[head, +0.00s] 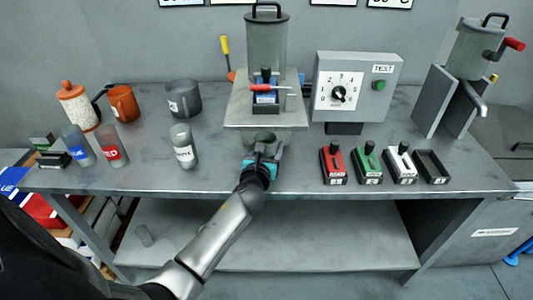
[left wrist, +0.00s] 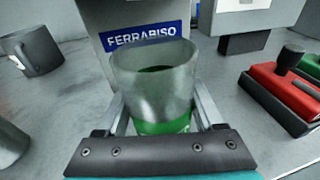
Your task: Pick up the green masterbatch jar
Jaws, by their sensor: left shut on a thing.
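The green masterbatch jar (left wrist: 152,75) is a clear grey open-topped cup with green low down in it. It stands upright between the two fingers of my left gripper (left wrist: 158,112), which is shut on it. In the head view the left gripper (head: 262,158) is at the front of the bench, just before the grey machine's platform, and the jar's rim (head: 258,136) shows beyond it. Whether the jar's base touches the bench is hidden. My right gripper is not in view.
Jars with blue (head: 77,146), red (head: 112,152) and white (head: 184,152) labels stand to the left. The machine's platform (head: 240,115) with its FERRABISO plate (left wrist: 140,36) is close behind the held jar. A red-topped block (head: 333,165) is on the right.

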